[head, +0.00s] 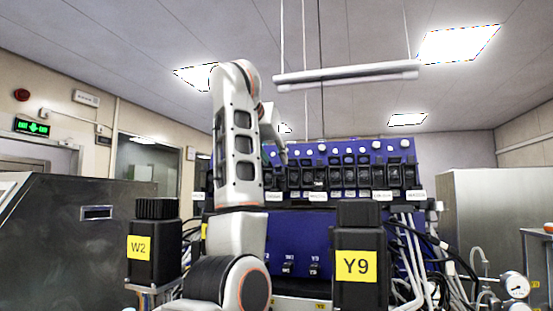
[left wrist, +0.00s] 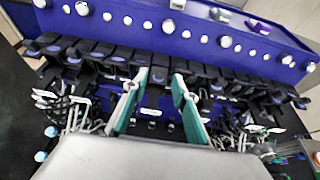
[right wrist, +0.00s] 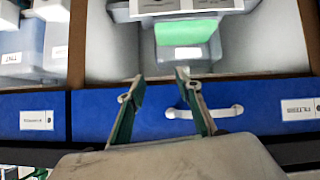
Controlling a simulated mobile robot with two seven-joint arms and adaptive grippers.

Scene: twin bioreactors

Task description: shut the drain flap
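I cannot make out a drain flap in any view. Two black blocks stand in the head view, one labelled W2 (head: 152,252) at the left and one labelled Y9 (head: 358,264) right of centre. Behind them is a blue panel (head: 310,226) with a row of black modules. My left gripper (left wrist: 158,80) is open and empty above that row in the left wrist view; in the head view it is mostly hidden behind my arm. My right gripper (right wrist: 160,80) is open and empty in front of a blue drawer front with a white handle (right wrist: 205,112).
In the right wrist view, a grey bin with a green piece (right wrist: 187,32) stands above the drawer. White hoses (head: 408,255) and pressure gauges (head: 515,285) are at the right of the head view. A dark metal cabinet (head: 60,240) is at the left. A bar (head: 345,73) hangs overhead.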

